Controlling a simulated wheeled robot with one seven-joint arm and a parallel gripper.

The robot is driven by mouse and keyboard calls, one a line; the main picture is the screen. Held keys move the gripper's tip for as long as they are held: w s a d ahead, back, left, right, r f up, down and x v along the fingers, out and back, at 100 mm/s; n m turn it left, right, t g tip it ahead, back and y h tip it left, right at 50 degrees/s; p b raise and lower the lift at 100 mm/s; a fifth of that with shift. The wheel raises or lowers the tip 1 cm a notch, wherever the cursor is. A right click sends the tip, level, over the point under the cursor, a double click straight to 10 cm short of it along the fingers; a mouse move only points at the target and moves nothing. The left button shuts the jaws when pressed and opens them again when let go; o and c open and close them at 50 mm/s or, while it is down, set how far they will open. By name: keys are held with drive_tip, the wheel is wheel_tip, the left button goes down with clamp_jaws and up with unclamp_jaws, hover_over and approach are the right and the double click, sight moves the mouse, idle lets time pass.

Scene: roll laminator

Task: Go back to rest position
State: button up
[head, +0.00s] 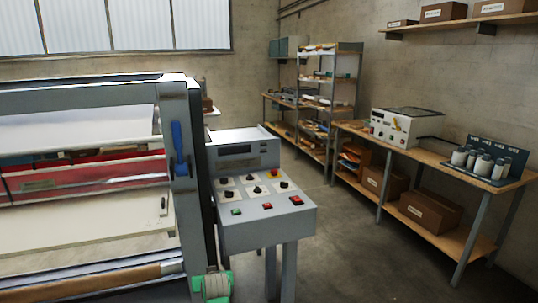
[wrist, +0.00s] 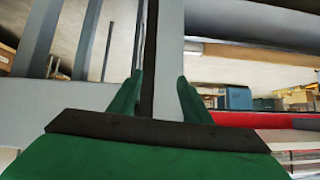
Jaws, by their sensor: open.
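The roll laminator (head: 90,180) fills the left of the head view, with a white sheet, a red band and rollers inside its grey frame. A blue lever (head: 180,150) is on its right post. The grey control console (head: 262,205) stands to the right, with black knobs and red, green and yellow buttons. My gripper (wrist: 158,78) is open, its green fingers apart with the machine's grey post visible between and beyond them. Nothing is seen held. Green parts of my gripper (head: 213,286) show at the bottom of the head view, low in front of the laminator's right post.
A wooden bench (head: 480,180) along the right wall carries a white device (head: 395,127) and several cylinders (head: 480,162). Boxes (head: 430,210) sit on its lower shelf. A shelf rack (head: 330,100) stands at the back. The concrete floor (head: 350,255) between console and bench is clear.

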drive_tip(key=s+d+f+m+t+h, duration=0.1)
drive_tip(key=s+d+f, duration=0.45)
drive_tip(key=s, duration=0.45)
drive_tip(key=s+d+f+t, duration=0.1)
drive_tip(key=s+d+f, duration=0.3)
drive_tip(key=s+f, duration=0.5)
drive_tip(key=s+d+f+m+t+h, duration=0.1)
drive_tip(key=s+d+f, duration=0.3)
drive_tip(key=s, duration=0.8)
drive_tip(key=s+d+r+t, duration=0.1)
drive_tip(key=s+d+r, duration=0.1)
drive_tip(key=s+r, duration=0.4)
drive_tip(key=s+d+r+h, duration=0.1)
drive_tip(key=s+d+r, duration=0.2)
drive_tip(key=s, duration=1.2)
drive_tip(key=s+d+r+m+t, duration=0.1)
drive_tip(key=s+d+r, duration=0.2)
drive_tip(key=s+r, duration=0.6)
drive_tip(key=shift+s+r+t+h, duration=0.3)
drive_tip(key=shift+s+h, duration=0.1)
drive_tip(key=shift+s, duration=0.7)
